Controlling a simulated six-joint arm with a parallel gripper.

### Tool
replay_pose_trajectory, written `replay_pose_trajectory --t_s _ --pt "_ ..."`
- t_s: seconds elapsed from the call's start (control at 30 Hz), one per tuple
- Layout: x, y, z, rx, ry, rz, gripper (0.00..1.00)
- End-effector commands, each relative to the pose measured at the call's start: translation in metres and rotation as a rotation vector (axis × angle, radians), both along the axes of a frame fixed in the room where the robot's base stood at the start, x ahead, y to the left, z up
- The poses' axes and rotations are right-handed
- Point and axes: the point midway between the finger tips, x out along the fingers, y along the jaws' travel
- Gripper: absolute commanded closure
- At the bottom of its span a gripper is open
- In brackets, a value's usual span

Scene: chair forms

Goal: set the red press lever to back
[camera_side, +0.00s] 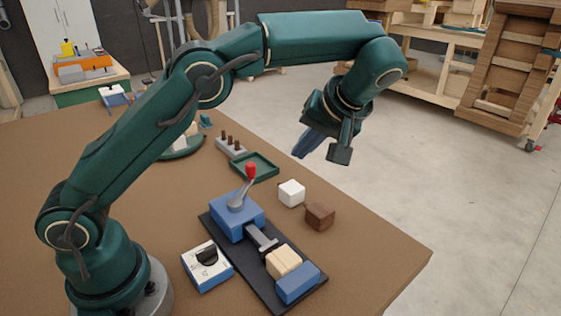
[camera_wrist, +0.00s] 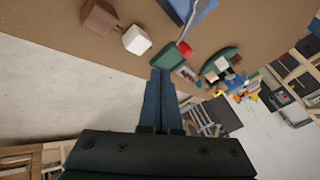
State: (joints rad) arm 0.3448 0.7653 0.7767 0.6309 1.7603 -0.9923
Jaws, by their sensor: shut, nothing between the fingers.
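The red press lever has a red knob (camera_side: 250,171) on a grey stalk (camera_side: 240,192). It rises from a blue press block (camera_side: 236,220) on a dark base plate (camera_side: 216,238) and leans slightly right in the side view. In the wrist view the red knob (camera_wrist: 185,48) and grey stalk (camera_wrist: 191,22) show near the top. My gripper (camera_side: 301,152) is above and behind the lever, to its right, well apart from it. In the wrist view its blue fingers (camera_wrist: 161,72) are together and empty.
A white cube (camera_side: 292,193) and a brown cube (camera_side: 320,215) stand right of the press. A green tray (camera_side: 254,167) and a grey rack with pegs (camera_side: 231,146) lie behind it. A white box with a black knob (camera_side: 207,266) is to its left.

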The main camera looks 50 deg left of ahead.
Motion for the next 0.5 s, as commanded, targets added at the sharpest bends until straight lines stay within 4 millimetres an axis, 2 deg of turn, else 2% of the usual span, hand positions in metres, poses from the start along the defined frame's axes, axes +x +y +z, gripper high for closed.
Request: replay_pose_trajectory --t_s 0.23,0.5 --pt "0.000 0.016 -0.019 0.000 0.004 0.003 1.00" --pt "0.001 0.045 -0.059 0.000 0.006 0.003 1.00"
